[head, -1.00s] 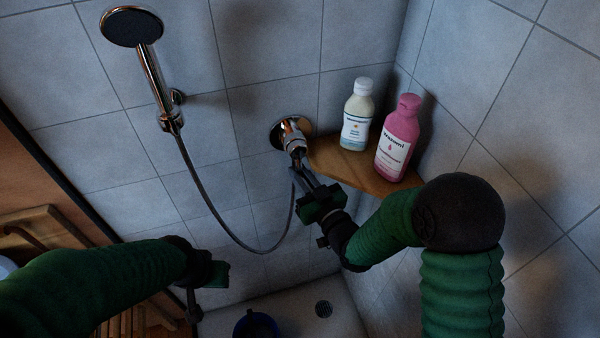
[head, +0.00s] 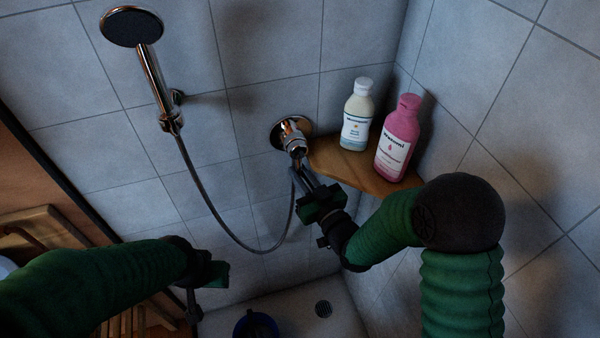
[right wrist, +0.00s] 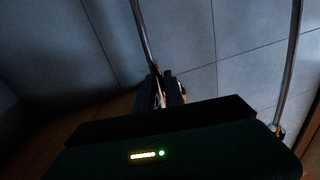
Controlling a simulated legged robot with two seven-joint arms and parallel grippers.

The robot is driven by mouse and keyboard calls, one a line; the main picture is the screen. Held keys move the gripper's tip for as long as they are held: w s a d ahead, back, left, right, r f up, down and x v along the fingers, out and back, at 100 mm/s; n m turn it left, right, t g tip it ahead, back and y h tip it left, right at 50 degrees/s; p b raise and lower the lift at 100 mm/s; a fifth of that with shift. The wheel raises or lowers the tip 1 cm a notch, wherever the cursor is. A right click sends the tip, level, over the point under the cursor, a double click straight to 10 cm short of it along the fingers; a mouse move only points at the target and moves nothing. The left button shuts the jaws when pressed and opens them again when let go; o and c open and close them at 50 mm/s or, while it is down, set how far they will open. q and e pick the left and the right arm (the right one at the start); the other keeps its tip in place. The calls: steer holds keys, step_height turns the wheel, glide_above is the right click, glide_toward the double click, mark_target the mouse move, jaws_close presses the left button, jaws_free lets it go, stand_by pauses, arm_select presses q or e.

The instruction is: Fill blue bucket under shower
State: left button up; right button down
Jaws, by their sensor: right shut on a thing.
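The blue bucket (head: 246,327) stands on the shower floor at the bottom of the head view, cut off by the frame edge. The shower head (head: 132,27) hangs in its wall holder at the upper left. The chrome shower valve (head: 292,137) sits on the back wall. My right gripper (head: 304,171) is shut on the valve's lever, which its fingers mostly hide. In the right wrist view the fingers (right wrist: 162,92) meet around something dark and hard to make out. My left gripper (head: 207,285) hangs at the lower left, left of the bucket; its fingers are unclear.
A wooden corner shelf (head: 345,173) right of the valve holds a white bottle (head: 357,115) and a pink bottle (head: 398,140), close to my right arm. The hose (head: 222,232) loops below the valve.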

steer(key=a+m+b, duration=0.1)
steer(key=m, duration=0.1)
steer(key=a+m+b, duration=0.1)
steer(key=shift+s+r+m+t+b, duration=0.15)
steer(key=shift+s+m+t+b, duration=0.15)
steer(key=shift+s+m, duration=0.1)
steer(key=c, duration=1.4)
jaws_free()
steer(key=shift+c, duration=0.2)
steer(key=p+v, duration=1)
steer(key=v, duration=0.1)
steer(key=shift+s+d, duration=0.2)
steer(key=shift+s, duration=0.1)
